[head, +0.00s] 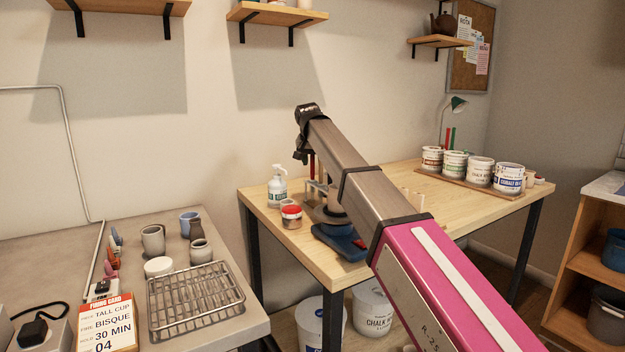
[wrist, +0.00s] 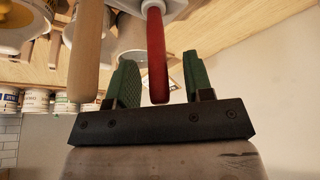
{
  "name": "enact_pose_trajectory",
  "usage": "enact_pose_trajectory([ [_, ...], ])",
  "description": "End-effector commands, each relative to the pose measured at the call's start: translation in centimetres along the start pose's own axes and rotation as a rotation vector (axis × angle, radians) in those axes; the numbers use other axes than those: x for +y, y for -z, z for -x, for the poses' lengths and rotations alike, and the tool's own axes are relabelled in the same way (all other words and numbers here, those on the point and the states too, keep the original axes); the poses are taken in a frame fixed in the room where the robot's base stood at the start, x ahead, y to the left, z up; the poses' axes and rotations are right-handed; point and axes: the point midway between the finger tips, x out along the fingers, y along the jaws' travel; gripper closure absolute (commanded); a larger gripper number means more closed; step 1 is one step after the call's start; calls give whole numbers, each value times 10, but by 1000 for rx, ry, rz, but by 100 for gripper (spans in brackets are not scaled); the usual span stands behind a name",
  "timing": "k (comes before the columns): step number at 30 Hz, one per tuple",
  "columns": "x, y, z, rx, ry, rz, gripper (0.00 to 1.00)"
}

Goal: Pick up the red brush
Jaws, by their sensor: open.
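The red brush (wrist: 157,52) shows in the wrist view as a red handle with a pale metal collar. Its end lies between the two green fingers of my gripper (wrist: 160,70), which are apart with a gap on each side of the handle. In the head view my gripper (head: 302,155) is over the left part of the wooden table, and a thin red handle (head: 312,167) stands just below it. The brush's far end is hidden.
A pale wooden handle (wrist: 88,45) is just left of my gripper in the wrist view. A spray bottle (head: 278,186), a red-labelled jar (head: 291,216) and a blue-based device (head: 340,242) are close by. Labelled tubs (head: 480,172) stand at the table's right.

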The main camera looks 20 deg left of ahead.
Motion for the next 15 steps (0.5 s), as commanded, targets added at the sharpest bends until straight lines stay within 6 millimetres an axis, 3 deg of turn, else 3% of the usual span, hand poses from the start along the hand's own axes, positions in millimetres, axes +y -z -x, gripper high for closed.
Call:
enact_pose_trajectory([
  [4,0,0,0,1,0,0,53],
  [9,0,0,1,1,0,0,100],
  [15,0,0,1,1,0,0,100],
])
